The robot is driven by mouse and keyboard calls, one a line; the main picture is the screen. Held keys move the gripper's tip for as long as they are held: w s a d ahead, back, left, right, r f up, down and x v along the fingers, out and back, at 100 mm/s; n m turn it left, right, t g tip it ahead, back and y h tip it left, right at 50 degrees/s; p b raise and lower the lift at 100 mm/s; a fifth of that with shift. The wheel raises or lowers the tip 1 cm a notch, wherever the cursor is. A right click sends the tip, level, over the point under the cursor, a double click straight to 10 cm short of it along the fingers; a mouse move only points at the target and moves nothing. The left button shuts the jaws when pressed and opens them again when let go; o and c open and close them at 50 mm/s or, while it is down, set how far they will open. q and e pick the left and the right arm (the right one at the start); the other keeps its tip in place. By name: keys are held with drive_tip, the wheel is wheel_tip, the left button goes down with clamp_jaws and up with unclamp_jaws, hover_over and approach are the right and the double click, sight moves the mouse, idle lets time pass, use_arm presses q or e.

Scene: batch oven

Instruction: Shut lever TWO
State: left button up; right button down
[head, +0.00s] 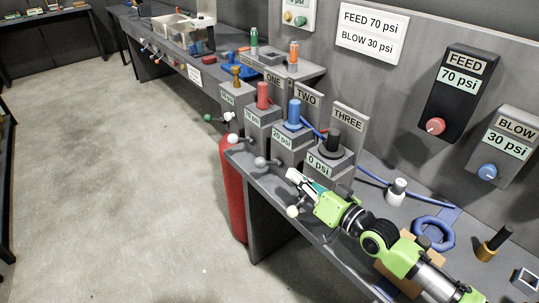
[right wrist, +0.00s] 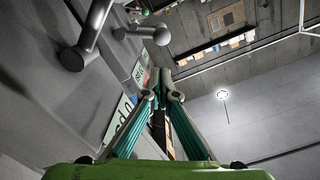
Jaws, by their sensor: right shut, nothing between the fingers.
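Station TWO is a grey box (head: 287,157) reading 20 psi, with a blue post (head: 294,112) on top and a TWO sign (head: 307,97) behind. My right gripper (head: 290,174) is shut and empty, just right of that ball and in front of station THREE (head: 322,163). A pale ball (head: 293,211) shows below the gripper. My left gripper is out of view.
Station ONE (head: 258,118) has a red post and a pale lever ball (head: 232,138). A red cylinder (head: 233,190) stands below the bench edge. Open floor is at left.

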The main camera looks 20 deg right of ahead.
sight(268, 163)
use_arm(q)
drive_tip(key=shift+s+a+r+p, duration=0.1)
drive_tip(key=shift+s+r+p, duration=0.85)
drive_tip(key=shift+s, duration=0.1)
use_arm(e)
drive_tip(key=x, duration=1)
